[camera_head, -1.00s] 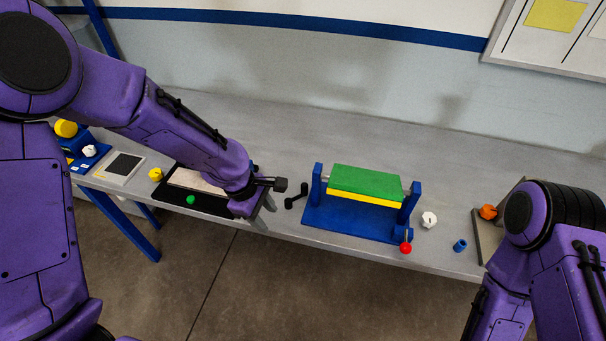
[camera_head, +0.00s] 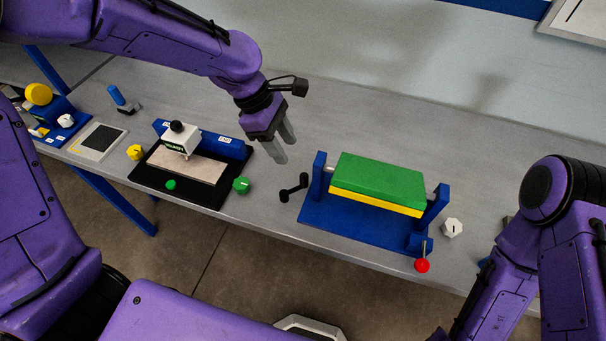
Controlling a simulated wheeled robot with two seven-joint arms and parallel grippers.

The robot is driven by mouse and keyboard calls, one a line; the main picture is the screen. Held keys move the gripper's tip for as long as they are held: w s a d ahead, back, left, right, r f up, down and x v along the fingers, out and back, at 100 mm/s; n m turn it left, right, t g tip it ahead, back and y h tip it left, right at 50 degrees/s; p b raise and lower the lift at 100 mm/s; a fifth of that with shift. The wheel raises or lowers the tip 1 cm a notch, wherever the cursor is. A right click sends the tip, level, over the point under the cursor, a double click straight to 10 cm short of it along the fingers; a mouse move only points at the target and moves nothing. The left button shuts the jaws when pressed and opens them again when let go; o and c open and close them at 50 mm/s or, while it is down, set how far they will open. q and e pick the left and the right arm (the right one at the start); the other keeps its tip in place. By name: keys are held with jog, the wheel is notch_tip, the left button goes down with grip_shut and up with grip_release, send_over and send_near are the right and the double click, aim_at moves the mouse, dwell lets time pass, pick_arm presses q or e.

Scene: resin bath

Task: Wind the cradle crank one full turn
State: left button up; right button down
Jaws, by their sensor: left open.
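The cradle (camera_head: 372,232) is a blue frame with two posts, holding a green block (camera_head: 382,178) with a yellow lower layer. A black crank (camera_head: 293,188) with two thick ends sits just left of its left post. A lever with a red ball (camera_head: 422,266) hangs at the right post. My left gripper (camera_head: 284,146) is open and empty, pointing down, above and slightly left of the crank and apart from it. My right arm shows at the lower right; its gripper is out of view.
Left of the crank is a black tray (camera_head: 215,195) with a pale plate, a white black-knobbed block (camera_head: 180,138) and a green knob (camera_head: 241,185). A white knob (camera_head: 453,227) stands right of the cradle. The bench behind the cradle is clear.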

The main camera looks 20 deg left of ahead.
aim_at(304, 177)
pick_arm(q)
jog(key=x, duration=0.9)
jog(key=shift+w+d+f, duration=0.1)
jog(key=shift+w+f, duration=0.05)
jog(key=shift+f, duration=0.15)
jog(key=shift+w+d+f, duration=0.15)
jog(key=shift+d+f, duration=0.05)
jog(key=shift+f, duration=0.4)
grip_shut()
jog(key=shift+s+d+r+m+p, duration=0.15)
jog(key=shift+s+r+m+p, duration=0.25)
jog(key=shift+p, duration=0.8)
jog(key=shift+w+d+f+m+g, duration=0.1)
jog(key=shift+m+g, duration=0.2)
jog(key=shift+f, duration=0.25)
